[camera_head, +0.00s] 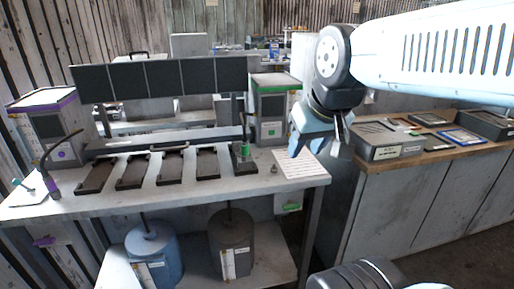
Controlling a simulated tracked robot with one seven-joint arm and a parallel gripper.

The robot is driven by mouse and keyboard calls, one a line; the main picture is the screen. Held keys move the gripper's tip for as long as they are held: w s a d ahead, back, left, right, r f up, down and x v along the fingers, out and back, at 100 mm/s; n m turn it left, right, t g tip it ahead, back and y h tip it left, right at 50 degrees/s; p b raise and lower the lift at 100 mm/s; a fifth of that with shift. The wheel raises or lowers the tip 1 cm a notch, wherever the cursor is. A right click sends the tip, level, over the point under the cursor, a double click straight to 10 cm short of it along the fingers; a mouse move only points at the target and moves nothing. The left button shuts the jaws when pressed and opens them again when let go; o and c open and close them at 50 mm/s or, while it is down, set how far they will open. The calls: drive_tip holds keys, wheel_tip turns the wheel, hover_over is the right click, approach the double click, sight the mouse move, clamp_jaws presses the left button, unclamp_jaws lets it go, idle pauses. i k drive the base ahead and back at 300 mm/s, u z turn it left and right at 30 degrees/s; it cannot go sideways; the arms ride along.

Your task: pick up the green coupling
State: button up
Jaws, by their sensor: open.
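A small green coupling (245,149) stands upright at the right end of the row of dark trays on the white workbench, by the right-hand grey box. My gripper (320,150) hangs from the arm at the right of the coupling, nearer the camera, with its fingers pointing down. It is open, and I see nothing between its fingers. It is apart from the coupling, and a printed sheet on the bench shows behind it.
Several dark trays (170,168) lie along the workbench (110,213). Grey boxes stand at its left (50,125) and right (270,107), with dark panels (160,78) between them. A printed sheet (297,165) lies at the right. A wood-topped counter (440,152) holds flat boxes.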

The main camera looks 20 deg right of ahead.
sight(244, 146)
drive_tip(key=u, duration=0.6)
drive_tip(key=i, duration=0.15)
drive_tip(key=z, duration=2.6)
drive_tip(key=k, duration=1.6)
drive_tip(key=u, duration=1.2)
drive_tip(key=i, duration=0.5)
drive_tip(key=u, duration=0.1)
